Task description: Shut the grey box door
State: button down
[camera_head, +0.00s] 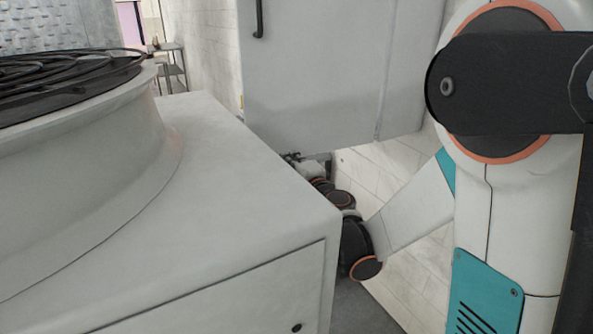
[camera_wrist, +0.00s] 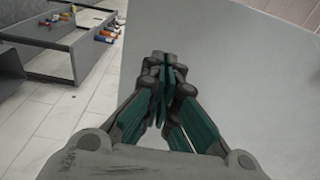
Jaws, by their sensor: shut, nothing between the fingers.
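The grey box (camera_head: 411,70) hangs at the top centre of the head view, its top cut off by the frame. Its door (camera_head: 315,75) is a flat grey panel with a black handle (camera_head: 259,18) near the left edge. I cannot tell how far the door stands open. My gripper (camera_head: 292,157) is small and partly hidden, just below the door's lower edge. In the wrist view my gripper (camera_wrist: 164,62) is shut and empty, with its fingertips in front of a pale flat panel (camera_wrist: 235,65), likely the door. Whether they touch it is unclear.
A large white machine (camera_head: 230,170) with a round drum and black cables (camera_head: 60,75) fills the left, its corner close to my arm. A metal shelf frame (camera_wrist: 75,50) with small coloured items stands on the tiled floor. A small rack (camera_head: 170,65) is far back.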

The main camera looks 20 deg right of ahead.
aim_at(278, 145)
jog(key=w, duration=0.2)
jog(key=w+b, duration=0.1)
jog(key=w, duration=0.3)
jog(key=shift+w+a, duration=0.25)
jog(key=shift+a, duration=0.05)
